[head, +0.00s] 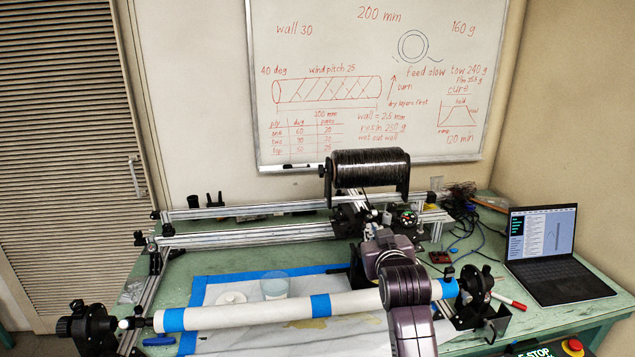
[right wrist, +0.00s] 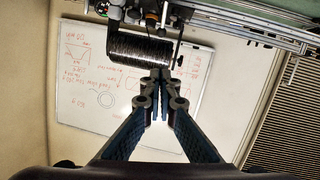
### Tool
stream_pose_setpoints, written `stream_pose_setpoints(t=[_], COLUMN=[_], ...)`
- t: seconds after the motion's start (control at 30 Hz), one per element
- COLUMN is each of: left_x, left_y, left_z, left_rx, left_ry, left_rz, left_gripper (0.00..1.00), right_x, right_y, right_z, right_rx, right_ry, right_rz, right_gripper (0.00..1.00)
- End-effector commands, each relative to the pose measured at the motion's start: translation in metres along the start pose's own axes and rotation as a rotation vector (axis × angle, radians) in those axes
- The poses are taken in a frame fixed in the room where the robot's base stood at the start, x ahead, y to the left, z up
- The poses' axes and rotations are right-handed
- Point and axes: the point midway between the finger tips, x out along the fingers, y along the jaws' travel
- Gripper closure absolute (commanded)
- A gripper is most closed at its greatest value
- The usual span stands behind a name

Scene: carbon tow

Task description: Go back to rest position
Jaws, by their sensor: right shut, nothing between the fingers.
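My right arm (head: 405,290) rises from the bottom of the head view and passes in front of the white tube. My right gripper (right wrist: 160,76) shows in the right wrist view with its two fingertips together and nothing between them. In that view it points toward the black tow spool (right wrist: 140,48) and the whiteboard, which appear upside down. In the head view its fingertips are hard to make out behind the wrist. The spool (head: 370,168) sits on its carriage at the back of the bench. My left gripper is in neither view.
A white tube (head: 260,312) with blue tape bands spans between black end holders (head: 85,328) and (head: 478,287). A laptop (head: 550,255), red marker (head: 510,301) and emergency stop (head: 574,346) lie at right.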

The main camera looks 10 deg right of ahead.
Motion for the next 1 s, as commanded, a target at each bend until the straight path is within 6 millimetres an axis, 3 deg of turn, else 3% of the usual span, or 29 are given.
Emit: stream_pose_setpoints(t=[0.17, 0.27, 0.4, 0.5, 0.7, 1.0], left_x=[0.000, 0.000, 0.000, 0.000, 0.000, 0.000], left_y=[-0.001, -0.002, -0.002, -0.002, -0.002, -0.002], left_z=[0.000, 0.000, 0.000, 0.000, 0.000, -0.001], left_rx=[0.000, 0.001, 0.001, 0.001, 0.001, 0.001], left_ry=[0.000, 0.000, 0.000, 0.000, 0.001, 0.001], left_rz=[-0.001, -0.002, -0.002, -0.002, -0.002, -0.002], left_gripper=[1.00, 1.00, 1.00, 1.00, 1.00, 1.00], right_x=[-0.031, -0.066, -0.125, -0.174, -0.264, -0.361], right_y=[-0.002, -0.005, -0.011, -0.016, -0.024, -0.029], right_z=[0.087, 0.148, 0.225, 0.271, 0.332, 0.373], right_rx=[-0.007, -0.011, -0.021, -0.029, -0.045, -0.063], right_ry=[-0.151, -0.269, -0.439, -0.560, -0.757, -0.954], right_rz=[-0.024, -0.050, -0.090, -0.124, -0.186, -0.255], right_gripper=[1.00, 1.00, 1.00, 1.00, 1.00, 1.00])
